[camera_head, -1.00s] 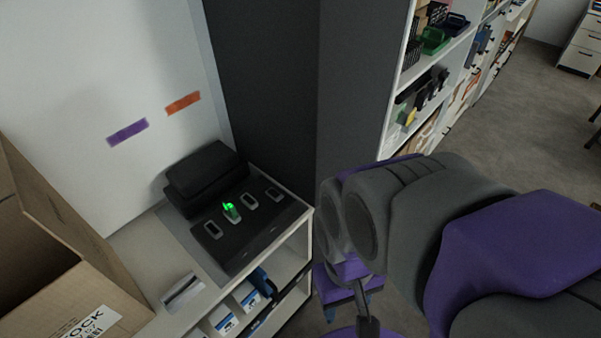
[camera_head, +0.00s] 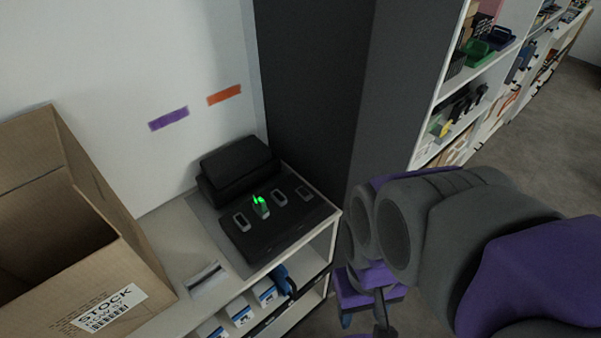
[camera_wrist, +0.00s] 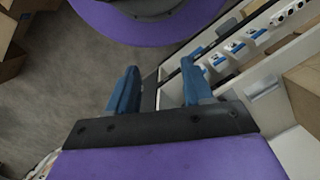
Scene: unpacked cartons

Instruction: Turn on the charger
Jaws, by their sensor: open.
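The charger is a black, flat unit (camera_head: 265,238) with several small slots in a row, on the white shelf top in the corner. One slot piece glows green (camera_head: 260,202), with a bright green part standing up. The others are grey-rimmed and dark. My gripper (camera_wrist: 159,70) shows two blue fingers apart, with nothing between them, in the wrist view. In the head view it (camera_head: 369,302) hangs below the shelf top, to the right of the shelf unit and apart from the charger. The charger does not show clearly in the wrist view.
An open cardboard carton (camera_head: 135,255) stands left of the charger. A black case (camera_head: 238,167) lies behind it. A dark cabinet (camera_head: 335,90) rises behind and right. Small blue-white boxes (camera_head: 243,313) fill the shelf below. Floor is free at right.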

